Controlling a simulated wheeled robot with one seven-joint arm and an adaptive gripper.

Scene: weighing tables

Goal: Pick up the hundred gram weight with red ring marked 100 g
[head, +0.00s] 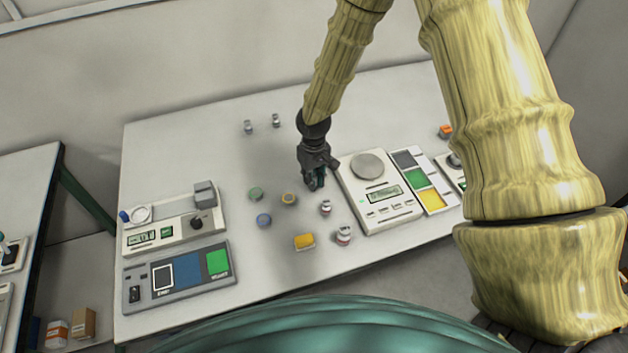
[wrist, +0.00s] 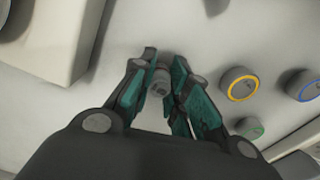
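My gripper (head: 315,184) is lowered just left of the white scale. In the wrist view its teal fingers (wrist: 161,78) close in on both sides of a small grey metal weight (wrist: 160,86). They appear to touch it. The weight has a dark blurred marking that I cannot read, and no red ring shows on it. The gripper hides it in the head view. Two small weights with reddish bands stand nearer to me on the table, one just below the gripper (head: 325,208) and one lower still (head: 344,236). Their marks are too small to read.
A yellow-ringed weight (head: 289,199), a green one (head: 255,194) and a blue one (head: 264,220) stand left of my gripper. The white scale (head: 396,213) is close on the right. Two small weights (head: 262,124) stand behind.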

